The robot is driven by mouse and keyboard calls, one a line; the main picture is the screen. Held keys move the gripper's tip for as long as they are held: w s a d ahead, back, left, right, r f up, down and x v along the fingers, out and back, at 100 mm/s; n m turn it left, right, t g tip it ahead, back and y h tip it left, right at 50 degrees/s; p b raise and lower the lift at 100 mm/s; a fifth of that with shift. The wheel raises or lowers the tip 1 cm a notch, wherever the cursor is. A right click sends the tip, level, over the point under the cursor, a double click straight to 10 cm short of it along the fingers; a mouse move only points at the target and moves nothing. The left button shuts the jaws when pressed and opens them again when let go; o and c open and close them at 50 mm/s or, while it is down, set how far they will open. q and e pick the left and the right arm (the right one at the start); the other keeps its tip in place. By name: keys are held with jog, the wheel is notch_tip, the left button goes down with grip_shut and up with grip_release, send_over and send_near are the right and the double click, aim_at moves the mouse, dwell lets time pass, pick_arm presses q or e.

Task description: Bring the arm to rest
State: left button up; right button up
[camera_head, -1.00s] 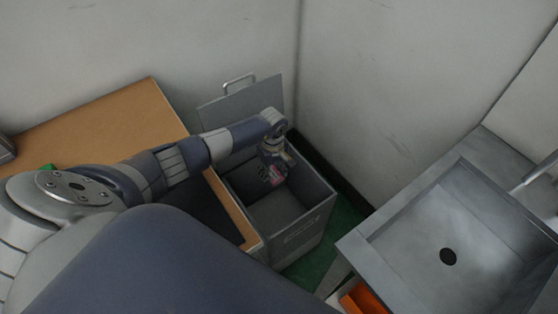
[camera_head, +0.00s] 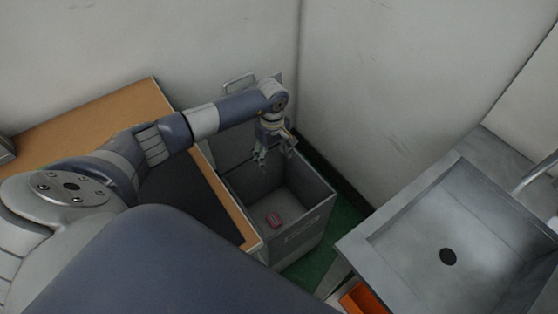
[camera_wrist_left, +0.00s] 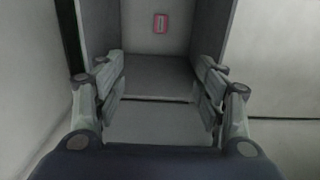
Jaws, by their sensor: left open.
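My left arm (camera_head: 190,128) reaches from the left over the table to the grey bin. My left gripper (camera_head: 268,160) hangs open and empty above the back part of the bin's opening. In the left wrist view its two fingers (camera_wrist_left: 160,108) are spread wide with nothing between them. A small red-pink object (camera_head: 274,220) lies inside the bin, below and apart from the gripper. It also shows in the left wrist view (camera_wrist_left: 160,23). My right gripper is not in view.
The open-topped grey bin (camera_head: 309,226) stands between the wooden table (camera_head: 85,124) and the room corner. Its raised lid, with a handle (camera_head: 239,83), is partly hidden by my arm. A metal sink (camera_head: 395,215) and an orange item (camera_head: 362,298) are at the right.

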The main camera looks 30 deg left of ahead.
pick_arm(q)
jog(key=shift+r, duration=1.4)
